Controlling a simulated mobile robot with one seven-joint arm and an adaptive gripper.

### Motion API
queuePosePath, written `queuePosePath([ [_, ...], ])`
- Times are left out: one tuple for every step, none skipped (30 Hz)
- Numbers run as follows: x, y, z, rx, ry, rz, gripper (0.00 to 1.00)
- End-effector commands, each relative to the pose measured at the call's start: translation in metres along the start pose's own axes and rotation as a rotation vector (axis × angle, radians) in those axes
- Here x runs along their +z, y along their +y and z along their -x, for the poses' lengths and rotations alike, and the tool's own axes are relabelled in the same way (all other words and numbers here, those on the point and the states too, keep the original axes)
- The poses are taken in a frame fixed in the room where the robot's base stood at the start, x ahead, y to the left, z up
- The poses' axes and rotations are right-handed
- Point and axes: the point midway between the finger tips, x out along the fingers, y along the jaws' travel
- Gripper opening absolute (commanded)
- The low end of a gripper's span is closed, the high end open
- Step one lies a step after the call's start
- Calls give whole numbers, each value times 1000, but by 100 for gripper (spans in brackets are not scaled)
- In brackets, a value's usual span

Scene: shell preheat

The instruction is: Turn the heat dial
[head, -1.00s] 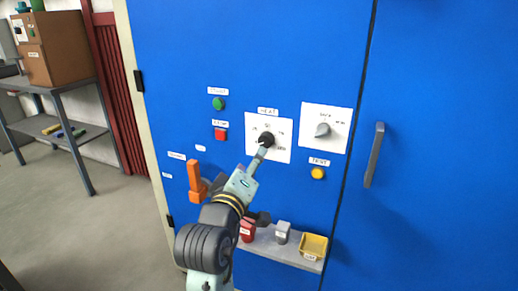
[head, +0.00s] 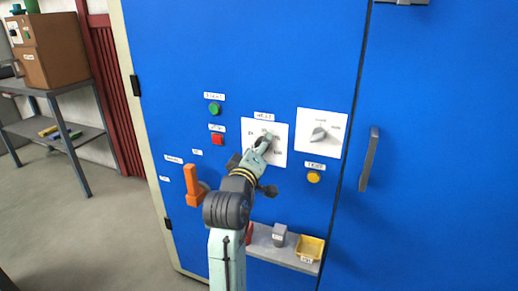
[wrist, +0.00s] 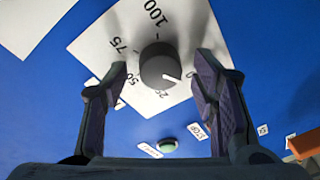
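The heat dial (wrist: 160,66) is a round dark grey knob on a white plate (head: 249,134) labelled HEAT, on a blue cabinet front. In the wrist view its white mark points to the lower right, near the low-number end of the scale; the 75 and 100 labels lie above and to the left. My gripper (wrist: 162,85) is open, with one finger on each side of the dial and gaps showing between. In the head view my gripper (head: 262,146) covers most of the knob.
A second dial (head: 319,134) sits to the right, above a yellow button (head: 313,177). A green button (head: 214,108) and red button (head: 217,139) are to the left. An orange lever (head: 192,184) and a shelf with a yellow bin (head: 310,248) are below. A door handle (head: 369,158) stands at right.

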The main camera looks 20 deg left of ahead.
Motion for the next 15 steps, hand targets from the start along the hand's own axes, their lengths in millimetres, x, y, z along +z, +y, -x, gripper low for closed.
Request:
queuePosePath([
  [0, 0, 0, 0, 0, 0, 50],
  [0, 0, 0, 0, 0, 0, 48],
  [0, 0, 0, 0, 0, 0, 45],
  [0, 0, 0, 0, 0, 0, 43],
  [0, 0, 0, 0, 0, 0, 41],
  [0, 0, 0, 0, 0, 0, 38],
  [0, 0, 0, 0, 0, 0, 36],
  [0, 0, 0, 0, 0, 0, 34],
  [0, 0, 0, 0, 0, 0, 32],
  [0, 0, 0, 0, 0, 0, 30],
  [0, 0, 0, 0, 0, 0, 28],
  [0, 0, 0, 0, 0, 0, 25],
  [0, 0, 0, 0, 0, 0, 23],
  [0, 0, 0, 0, 0, 0, 21],
  [0, 0, 0, 0, 0, 0, 18],
])
